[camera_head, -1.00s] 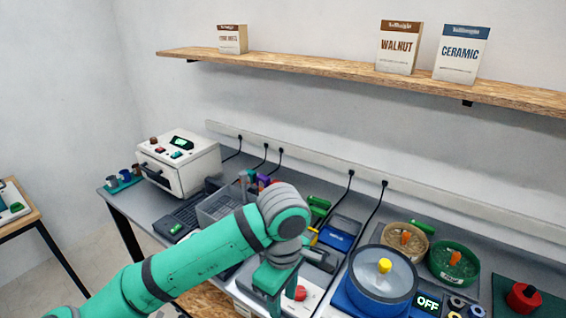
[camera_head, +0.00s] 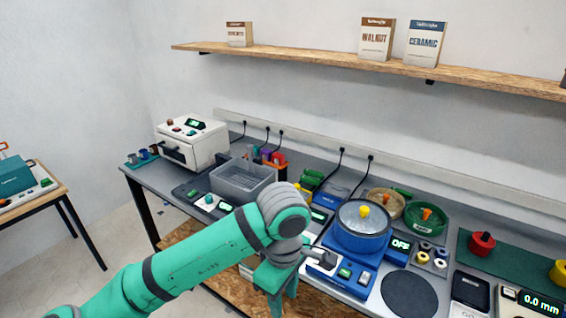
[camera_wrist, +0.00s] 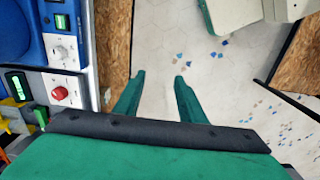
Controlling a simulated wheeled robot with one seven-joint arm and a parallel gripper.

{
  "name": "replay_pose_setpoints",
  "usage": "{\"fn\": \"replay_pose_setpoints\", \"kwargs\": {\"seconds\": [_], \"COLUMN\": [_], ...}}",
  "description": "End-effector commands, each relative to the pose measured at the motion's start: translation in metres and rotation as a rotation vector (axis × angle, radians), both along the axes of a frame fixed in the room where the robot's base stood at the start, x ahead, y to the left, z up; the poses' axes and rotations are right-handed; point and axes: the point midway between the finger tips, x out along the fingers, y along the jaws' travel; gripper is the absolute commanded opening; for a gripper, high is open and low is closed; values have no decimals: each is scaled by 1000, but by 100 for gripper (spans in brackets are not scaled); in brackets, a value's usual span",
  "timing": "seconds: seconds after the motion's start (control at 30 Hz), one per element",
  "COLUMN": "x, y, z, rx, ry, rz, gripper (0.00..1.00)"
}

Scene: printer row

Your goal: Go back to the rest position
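My gripper (camera_head: 277,290) hangs at the front edge of the long bench in the head view, at the end of my green arm. In the wrist view its two green fingers (camera_wrist: 160,88) stand apart, with only the floor between them. It is open and empty. It is clear of the bench top, whose devices show at the left of the wrist view.
The bench holds a white oven (camera_head: 190,143), a grey bin (camera_head: 243,178), a blue pot-like machine (camera_head: 360,226) and a dark round pad (camera_head: 409,294). A shelf (camera_head: 300,66) with several boxes runs above. A side table (camera_head: 45,198) stands at left. Floor between is free.

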Motion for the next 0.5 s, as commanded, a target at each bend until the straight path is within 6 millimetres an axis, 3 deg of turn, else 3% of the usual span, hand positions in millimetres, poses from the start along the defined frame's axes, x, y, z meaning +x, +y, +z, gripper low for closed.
{"fn": "replay_pose_setpoints", "kwargs": {"seconds": [0.5], "x": [17], "y": [-85], "z": [-9], "rx": [-292], "ry": [-121], "rz": [-162], "gripper": [37]}}
